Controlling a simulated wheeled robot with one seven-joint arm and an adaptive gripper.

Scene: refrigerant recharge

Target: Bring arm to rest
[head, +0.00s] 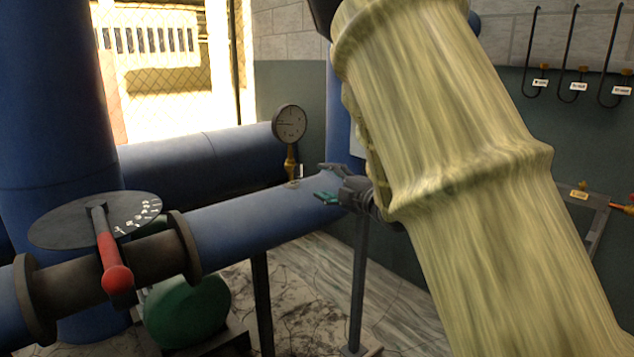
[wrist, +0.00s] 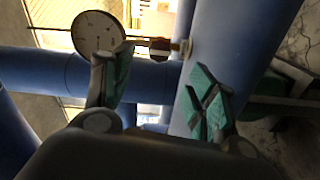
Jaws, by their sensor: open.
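My gripper (head: 328,183) is open and empty, near the right part of the blue horizontal pipe (head: 262,213) in the head view. In the wrist view my gripper (wrist: 163,85) shows two fingers with green pads, spread apart. A round pressure gauge (head: 289,123) on a brass stem stands upright on the pipe, left of my gripper. In the wrist view the gauge (wrist: 98,34) appears sideways beyond the left finger, which overlaps its lower edge. I cannot tell whether any finger touches the pipe or gauge. My sleeved arm hides much of the head view's right side.
A red-handled valve lever (head: 115,273) with a dark dial plate (head: 95,219) sits on the pipe at left. A thick blue vertical pipe (head: 50,120) stands behind it. Black hoses (head: 568,50) hang on the right wall. A green rounded machine (head: 187,310) stands below the pipe.

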